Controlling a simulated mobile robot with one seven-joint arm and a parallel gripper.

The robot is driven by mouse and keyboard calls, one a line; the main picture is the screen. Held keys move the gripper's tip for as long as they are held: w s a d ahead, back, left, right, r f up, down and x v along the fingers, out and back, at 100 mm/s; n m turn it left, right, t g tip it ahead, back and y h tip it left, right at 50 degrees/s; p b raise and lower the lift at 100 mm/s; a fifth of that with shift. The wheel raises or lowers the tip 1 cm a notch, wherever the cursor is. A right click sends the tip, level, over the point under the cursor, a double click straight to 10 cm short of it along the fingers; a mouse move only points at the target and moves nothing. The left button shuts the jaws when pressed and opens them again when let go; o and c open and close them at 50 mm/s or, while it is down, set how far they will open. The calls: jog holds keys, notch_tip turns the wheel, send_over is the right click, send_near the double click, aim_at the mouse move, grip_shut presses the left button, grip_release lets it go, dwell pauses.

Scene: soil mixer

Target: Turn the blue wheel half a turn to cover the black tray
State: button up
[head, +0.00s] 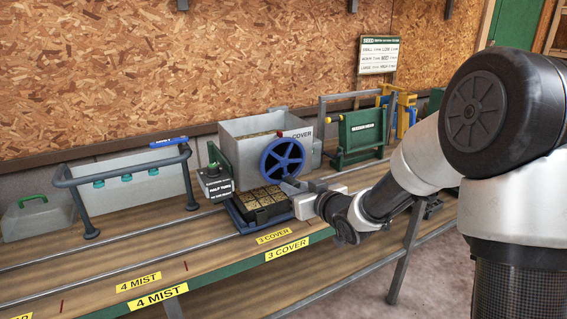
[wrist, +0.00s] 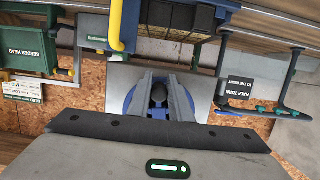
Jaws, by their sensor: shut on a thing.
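The blue wheel (head: 282,160) is upright on the front of the grey hopper marked COVER. It also shows behind my fingers in the wrist view (wrist: 199,92). My gripper (head: 289,187) is at the wheel's lower edge. In the wrist view my gripper (wrist: 159,84) is shut on a dark knob of the wheel, between its two fingers. The black tray (head: 243,214) sits below the wheel on the rails, with brown cells showing on top. My gripper hides part of the tray's right side. The wrist view shows the tray (wrist: 178,16) at the top.
A sign (head: 217,187) reading HALF TURN stands left of the wheel. A green seeder head (head: 362,130) stands right. Yellow 3 COVER labels (head: 287,249) mark the bench front.

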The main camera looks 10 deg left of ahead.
jog(key=shift+s+a, duration=0.35)
jog(key=shift+a, duration=0.55)
jog(key=shift+r, duration=0.1)
jog(key=o, duration=0.5)
jog(key=shift+c, duration=0.2)
jog(key=shift+w+r, duration=0.1)
jog(key=shift+r, duration=0.5)
jog(key=shift+o, duration=0.9)
jog(key=o, duration=0.4)
jog(key=shift+d, duration=0.2)
